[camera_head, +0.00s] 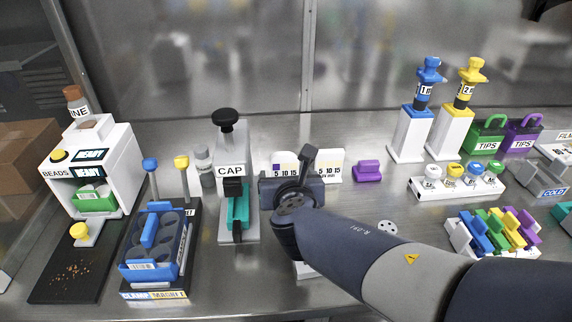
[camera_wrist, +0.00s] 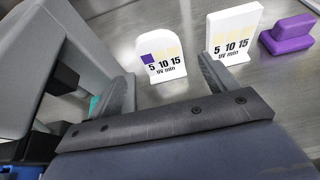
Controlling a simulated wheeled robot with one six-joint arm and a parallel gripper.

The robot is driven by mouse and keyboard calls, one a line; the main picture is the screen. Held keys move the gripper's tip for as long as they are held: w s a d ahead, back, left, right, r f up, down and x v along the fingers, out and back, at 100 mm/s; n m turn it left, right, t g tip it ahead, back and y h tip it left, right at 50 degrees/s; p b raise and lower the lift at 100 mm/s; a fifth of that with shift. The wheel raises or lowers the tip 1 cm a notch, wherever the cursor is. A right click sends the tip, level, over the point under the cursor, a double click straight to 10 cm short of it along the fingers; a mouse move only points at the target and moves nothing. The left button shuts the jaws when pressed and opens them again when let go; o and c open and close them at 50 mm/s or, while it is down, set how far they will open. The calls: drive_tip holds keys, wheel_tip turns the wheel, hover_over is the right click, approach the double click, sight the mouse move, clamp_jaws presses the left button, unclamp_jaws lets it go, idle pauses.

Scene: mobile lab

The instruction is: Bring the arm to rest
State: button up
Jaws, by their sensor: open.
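My arm (camera_head: 370,252) reaches in from the lower right of the head view, over the front middle of the steel bench. My gripper (camera_head: 288,178) is at its end, just right of the white CAP press (camera_head: 232,155). In the wrist view, my gripper (camera_wrist: 168,85) shows two grey fingers spread wide apart. Nothing is between them; it is open and empty. Beyond the fingers stand two white cards marked 5 10 15, the left card (camera_wrist: 160,52) with a purple square and the right card (camera_wrist: 232,38). The arm hides part of the bench front.
The grey press body (camera_wrist: 50,60) is close to the left finger in the wrist view. A blue tube rack (camera_head: 150,268) and a beads machine (camera_head: 100,165) stand left. Pipette stands (camera_head: 408,140), a vial rack (camera_head: 455,188) and coloured clips (camera_head: 495,232) stand right. A purple block (camera_head: 367,171) lies behind the arm.

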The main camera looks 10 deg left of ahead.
sight(284, 156)
drive_tip(key=shift+s+d+r, duration=0.2)
drive_tip(key=shift+s+r, duration=0.05)
drive_tip(key=shift+s, duration=0.4)
drive_tip(key=shift+w, duration=0.1)
drive_tip(key=b+x, duration=0.1)
drive_tip(key=x, duration=0.3)
drive_tip(key=b+x, duration=0.1)
drive_tip(key=x, duration=0.3)
drive_tip(key=f+b+x, duration=0.1)
drive_tip(key=b+x, duration=0.1)
drive_tip(key=x, duration=0.2)
drive_tip(key=shift+r+p, duration=1.2)
drive_tip(key=shift+r, duration=0.3)
drive_tip(key=shift+f, duration=0.1)
